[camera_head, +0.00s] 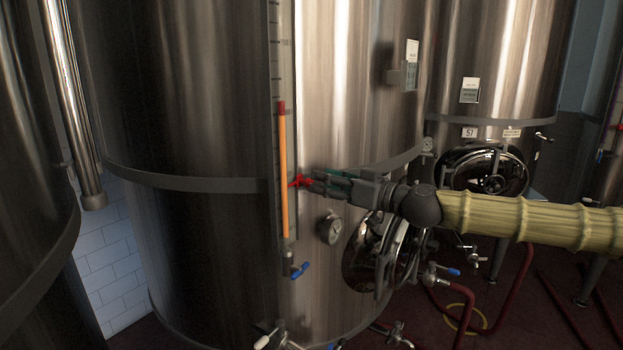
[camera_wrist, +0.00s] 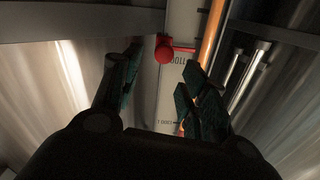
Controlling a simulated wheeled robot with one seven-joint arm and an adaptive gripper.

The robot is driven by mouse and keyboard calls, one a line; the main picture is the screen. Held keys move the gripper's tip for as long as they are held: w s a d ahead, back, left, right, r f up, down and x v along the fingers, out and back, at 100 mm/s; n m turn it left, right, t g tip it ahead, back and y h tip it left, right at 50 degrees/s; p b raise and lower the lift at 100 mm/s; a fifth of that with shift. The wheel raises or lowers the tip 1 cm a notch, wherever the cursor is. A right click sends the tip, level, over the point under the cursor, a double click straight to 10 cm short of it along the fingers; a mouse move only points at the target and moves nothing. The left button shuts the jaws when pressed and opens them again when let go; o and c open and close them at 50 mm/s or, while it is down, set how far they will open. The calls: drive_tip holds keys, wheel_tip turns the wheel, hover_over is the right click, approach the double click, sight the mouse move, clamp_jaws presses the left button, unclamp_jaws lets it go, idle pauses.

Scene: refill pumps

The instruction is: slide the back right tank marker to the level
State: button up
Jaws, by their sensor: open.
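A tall steel tank fills the middle of the head view. Its upright sight gauge holds an orange column (camera_head: 284,180) with a red top end (camera_head: 281,107), beside a printed scale (camera_head: 274,60). The red marker (camera_head: 299,181) sits at the gauge, well below the column's top. In the wrist view the marker's round red knob (camera_wrist: 163,49) has a thin red bar reaching right toward the orange column (camera_wrist: 213,28). My gripper (camera_head: 318,180) comes from the right at the marker's height. It is open, its dark green fingers apart (camera_wrist: 160,72), the knob just ahead between them; contact is unclear.
A gauge dial (camera_head: 330,229), a round hatch (camera_head: 375,250) and a blue-handled valve (camera_head: 299,270) sit lower on the tank. A grey bracket (camera_head: 403,77) juts out above my wrist. Another tank (camera_head: 500,60) stands at right; red hoses lie on the floor.

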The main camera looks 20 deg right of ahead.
sight(301, 176)
drive_tip(key=shift+x, duration=1.05)
drive_tip(key=shift+w+a+p, duration=0.35)
drive_tip(key=shift+w+a, duration=0.5)
drive_tip(key=shift+a, duration=0.35)
drive_tip(key=shift+d, duration=0.5)
drive_tip(key=shift+a, duration=0.25)
drive_tip(key=c, duration=0.6)
drive_tip(key=shift+w, duration=0.1)
clamp_jaws()
